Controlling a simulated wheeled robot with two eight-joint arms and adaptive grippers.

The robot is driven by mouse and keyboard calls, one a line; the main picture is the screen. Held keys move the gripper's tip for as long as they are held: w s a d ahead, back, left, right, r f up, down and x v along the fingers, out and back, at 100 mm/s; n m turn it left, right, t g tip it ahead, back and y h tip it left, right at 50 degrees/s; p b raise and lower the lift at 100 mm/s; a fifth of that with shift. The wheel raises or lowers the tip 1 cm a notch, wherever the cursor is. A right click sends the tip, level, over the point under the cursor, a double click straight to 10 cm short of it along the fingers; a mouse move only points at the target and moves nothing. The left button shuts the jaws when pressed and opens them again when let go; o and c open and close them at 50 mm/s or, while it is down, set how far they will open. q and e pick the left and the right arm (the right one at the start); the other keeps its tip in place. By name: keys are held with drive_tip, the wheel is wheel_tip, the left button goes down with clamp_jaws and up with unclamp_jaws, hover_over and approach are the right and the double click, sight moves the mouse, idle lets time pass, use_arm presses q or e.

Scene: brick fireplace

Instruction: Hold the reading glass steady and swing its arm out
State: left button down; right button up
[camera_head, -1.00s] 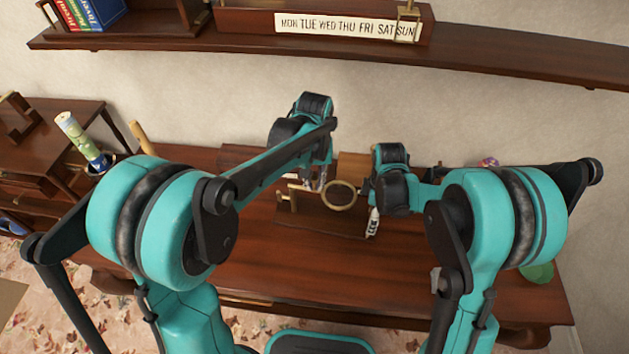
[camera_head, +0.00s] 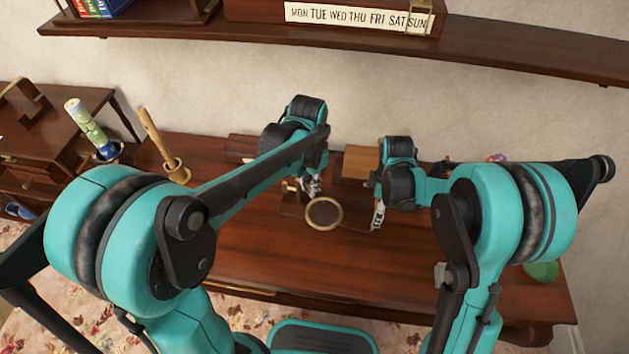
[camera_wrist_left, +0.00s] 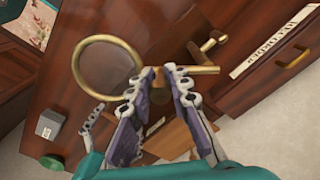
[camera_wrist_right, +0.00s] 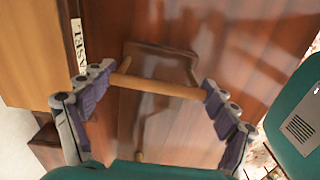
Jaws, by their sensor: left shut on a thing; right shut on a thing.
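The reading glass has a round lens in a brass ring (camera_head: 340,214), low over the table in the head view. The ring (camera_wrist_left: 79,62) and its brass arm (camera_wrist_left: 206,71) show large in the left wrist view. My left gripper (camera_head: 312,186) is shut on the arm beside the ring; its fingertips (camera_wrist_left: 160,75) meet the arm in the left wrist view. My right gripper (camera_head: 379,212) is shut on a wooden bar (camera_wrist_right: 160,87), its fingers (camera_wrist_right: 161,82) at the bar's two ends. A dark base board (camera_wrist_right: 160,52) shows behind the bar. My arms partly hide the stand in the head view.
A wooden block (camera_head: 359,163) is at the table's back, between my grippers. A holder (camera_head: 178,171) with a wooden stick and a patterned tube (camera_head: 89,128) stand at left. A green object (camera_head: 541,271) lies at right. The table's front (camera_head: 330,265) is clear.

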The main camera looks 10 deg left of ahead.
use_arm(q)
drive_tip(key=a+m, duration=0.1)
drive_tip(key=m, duration=0.1)
drive_tip(key=s+a+m, duration=0.1)
drive_tip(key=a+m, duration=0.1)
drive_tip(key=m, duration=0.1)
drive_tip(key=a+m, duration=0.1)
drive_tip(key=m, duration=0.1)
drive_tip(key=shift+s+a+m, duration=0.2)
drive_tip(key=shift+a+m, duration=0.1)
drive_tip(key=shift+a, duration=0.25)
use_arm(e)
drive_tip(key=shift+d, duration=0.1)
use_arm(q)
drive_tip(key=c, duration=1.4)
unclamp_jaws()
drive_tip(key=shift+o, duration=0.2)
drive_tip(key=shift+d, duration=0.1)
